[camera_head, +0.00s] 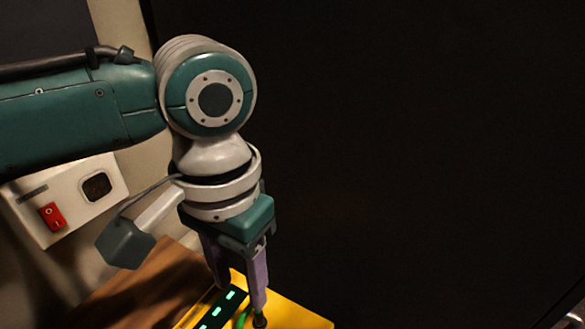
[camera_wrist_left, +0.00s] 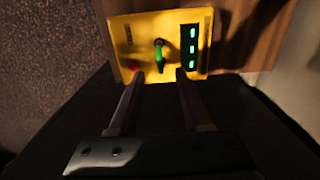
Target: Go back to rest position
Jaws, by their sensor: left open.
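My left gripper (camera_head: 240,298) hangs downward over a yellow mixing panel (camera_head: 296,312) at the bottom of the head view. In the left wrist view my left gripper (camera_wrist_left: 157,80) shows two fingers apart with nothing between them. The yellow panel (camera_wrist_left: 138,26) lies just beyond the fingertips. A green lever (camera_wrist_left: 158,52) stands on the panel, in line with the gap between the fingers. I cannot tell whether a finger touches the panel. My right gripper is not in view.
The panel has a dark strip with green lights (camera_wrist_left: 192,45) and a red button (camera_wrist_left: 134,65). It sits on a wooden desk (camera_head: 135,285). A white box with a red switch (camera_head: 53,216) is on the wall at left. The right side is dark.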

